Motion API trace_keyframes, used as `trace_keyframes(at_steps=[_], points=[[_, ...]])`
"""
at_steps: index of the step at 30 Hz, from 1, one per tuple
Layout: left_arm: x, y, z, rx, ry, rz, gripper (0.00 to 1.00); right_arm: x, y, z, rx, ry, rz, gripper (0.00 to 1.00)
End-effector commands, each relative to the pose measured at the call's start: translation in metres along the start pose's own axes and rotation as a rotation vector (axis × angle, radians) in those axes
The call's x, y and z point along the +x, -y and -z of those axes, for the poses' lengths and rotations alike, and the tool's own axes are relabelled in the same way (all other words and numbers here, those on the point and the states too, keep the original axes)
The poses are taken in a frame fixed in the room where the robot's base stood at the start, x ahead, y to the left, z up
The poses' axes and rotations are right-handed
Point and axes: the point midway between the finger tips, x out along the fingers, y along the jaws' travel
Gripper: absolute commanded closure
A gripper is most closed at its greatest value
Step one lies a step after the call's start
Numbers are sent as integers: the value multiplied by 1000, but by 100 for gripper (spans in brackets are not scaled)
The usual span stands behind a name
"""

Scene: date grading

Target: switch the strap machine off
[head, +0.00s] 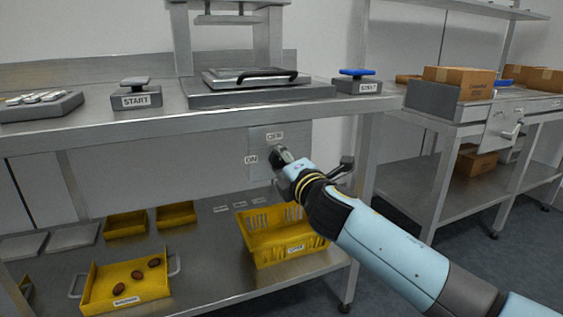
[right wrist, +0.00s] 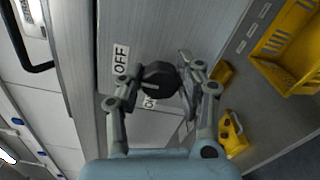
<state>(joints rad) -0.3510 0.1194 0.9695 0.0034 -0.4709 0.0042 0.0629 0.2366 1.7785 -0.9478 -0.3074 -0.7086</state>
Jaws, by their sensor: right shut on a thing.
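A grey switch panel (head: 299,134) on the bench front carries a dark round knob (head: 276,158), an OFF label (head: 275,136) above it and an ON label (head: 251,160) to its left. My right gripper (head: 283,157) is at the knob and partly hides it. In the right wrist view, the knob (right wrist: 160,79) sits between the fingers of the right gripper (right wrist: 162,86), which is shut on it. The OFF label (right wrist: 121,60) is beside it; the other label (right wrist: 150,102) is partly covered. The knob's exact setting is unclear. My left gripper is not in view.
Below are a yellow crate (head: 283,247) and a yellow tray (head: 128,285) with dates. Cardboard boxes (head: 459,82) stand at right.

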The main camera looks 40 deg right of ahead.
Motion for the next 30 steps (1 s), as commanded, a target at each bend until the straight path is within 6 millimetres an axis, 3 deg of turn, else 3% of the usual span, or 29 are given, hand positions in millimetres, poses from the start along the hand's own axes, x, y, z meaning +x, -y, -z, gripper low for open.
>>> trace_keyframes(at_steps=[12,13,18,26,30], points=[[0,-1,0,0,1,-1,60,-1,2,0,9,0,4,96],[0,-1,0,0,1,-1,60,-1,2,0,9,0,4,62],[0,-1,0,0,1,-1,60,0,2,0,8,0,3,40],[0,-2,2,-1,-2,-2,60,-1,1,0,7,0,2,40],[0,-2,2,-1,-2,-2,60,-12,2,0,7,-1,3,40]])
